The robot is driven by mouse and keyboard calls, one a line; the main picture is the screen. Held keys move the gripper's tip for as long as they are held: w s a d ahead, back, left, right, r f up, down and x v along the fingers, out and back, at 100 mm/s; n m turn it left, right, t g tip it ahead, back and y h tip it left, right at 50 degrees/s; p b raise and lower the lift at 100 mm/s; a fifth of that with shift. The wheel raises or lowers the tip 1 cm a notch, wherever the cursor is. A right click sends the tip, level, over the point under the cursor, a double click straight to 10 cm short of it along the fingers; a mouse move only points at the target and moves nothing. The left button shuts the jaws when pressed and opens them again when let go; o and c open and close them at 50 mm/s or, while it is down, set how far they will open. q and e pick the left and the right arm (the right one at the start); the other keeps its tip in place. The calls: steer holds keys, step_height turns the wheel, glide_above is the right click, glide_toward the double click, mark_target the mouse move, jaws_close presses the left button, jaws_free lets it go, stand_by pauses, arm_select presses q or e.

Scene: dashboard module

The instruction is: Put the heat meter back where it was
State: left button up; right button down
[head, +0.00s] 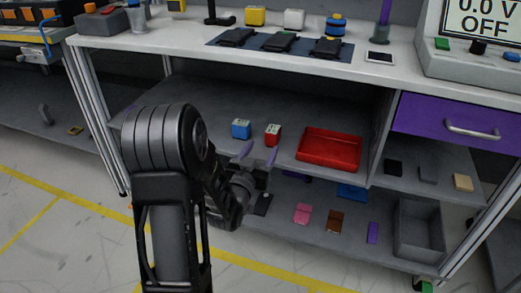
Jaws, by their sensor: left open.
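No label marks the heat meter, so I cannot tell for sure which thing it is. Two small box-shaped devices with pale faces, one blue (241,129) and one red (273,135), stand side by side on the middle shelf. My left gripper (258,154) is open, with its purple-tipped fingers apart and nothing seen between them. It is at the front of the shelf, just below the red device in the picture. My left arm hides part of the shelves. My right gripper is not in view.
A red tray (329,149) lies on the middle shelf, right of the devices. The bench top (190,45) above carries a dark mat (257,43) with several black items. A purple drawer (446,117) is at right. A grey bin (420,232) and several flat pieces sit on the lower shelf.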

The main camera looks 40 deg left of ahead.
arm_select(q)
steer(key=shift+s+d, duration=0.1)
steer(key=shift+s, duration=0.2)
stand_by(0.6)
steer(key=s+d+f+g+h, duration=0.3)
steer(key=d+f+g, duration=0.1)
steer(key=d+f, duration=0.75)
steer(key=s+d+f+g+h, duration=0.4)
steer(key=d+f, duration=0.5)
steer(key=f, duration=0.6)
steer(key=s+d+f+g+h, duration=0.1)
steer(key=s+d+f+g, duration=0.2)
steer(key=s+d, duration=0.4)
steer(key=s+d+f+m+g+h, duration=0.1)
steer(key=s+d+f+g, duration=0.3)
steer(key=s+d, duration=0.4)
steer(key=shift+s+d+f+m+g+h, duration=0.3)
steer(key=shift+s+f, duration=0.3)
steer(key=shift+f, duration=0.15)
